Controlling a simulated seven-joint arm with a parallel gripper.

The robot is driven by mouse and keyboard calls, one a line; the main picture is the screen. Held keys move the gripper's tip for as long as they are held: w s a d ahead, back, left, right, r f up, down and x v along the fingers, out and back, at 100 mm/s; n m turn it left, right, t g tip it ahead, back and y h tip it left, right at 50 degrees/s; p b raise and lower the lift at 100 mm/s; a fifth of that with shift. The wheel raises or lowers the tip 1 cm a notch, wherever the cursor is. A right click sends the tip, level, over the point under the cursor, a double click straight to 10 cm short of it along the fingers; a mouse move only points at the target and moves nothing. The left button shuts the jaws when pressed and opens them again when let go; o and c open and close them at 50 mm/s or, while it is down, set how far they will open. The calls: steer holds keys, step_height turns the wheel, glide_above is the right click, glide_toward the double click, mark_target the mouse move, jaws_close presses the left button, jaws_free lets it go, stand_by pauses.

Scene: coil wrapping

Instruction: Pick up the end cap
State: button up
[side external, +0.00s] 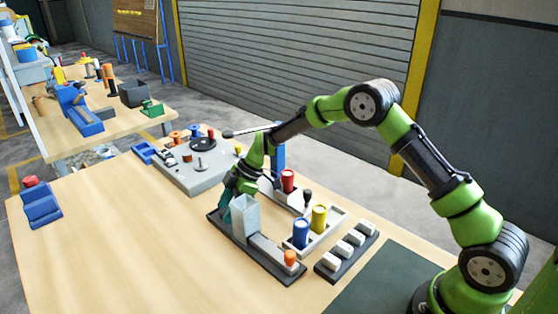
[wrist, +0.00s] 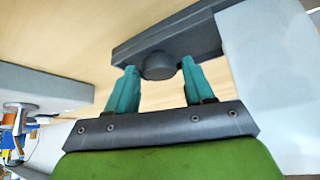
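A dark grey round piece (wrist: 158,67), which looks like the end cap, sits at the edge of a dark bar-shaped base (wrist: 200,38) in the wrist view. My gripper (wrist: 160,72) is open, with its teal fingertips on either side of the round piece. Small gaps seem to remain; contact is not clear. In the side external view my gripper (side external: 226,208) points down at the left end of the dark base (side external: 275,267), beside a tall pale grey box (side external: 246,218). The cap cannot be made out in that view.
The grey box (wrist: 270,70) stands close right of my fingers. Right of the base are a tray with blue (side external: 301,233) and yellow (side external: 319,218) cylinders and a dark rack of white pieces (side external: 343,250). A grey machine (side external: 190,178) stands behind.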

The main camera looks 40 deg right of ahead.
steer(key=c, duration=0.8)
steer(key=shift+r, duration=0.1)
step_height(320, 180, up, 18)
steer(key=shift+f, duration=0.1)
stand_by(0.4)
steer(key=s+d, duration=0.1)
steer(key=d, duration=0.5)
steer(key=s+d+f+n+g, duration=0.1)
steer(key=s+d, duration=0.1)
steer(key=d, duration=0.4)
steer(key=s+d+f+n, duration=0.1)
steer(key=s+d, duration=0.1)
steer(key=d, duration=0.4)
steer(key=shift+d+f, duration=0.25)
steer(key=shift+d, duration=0.1)
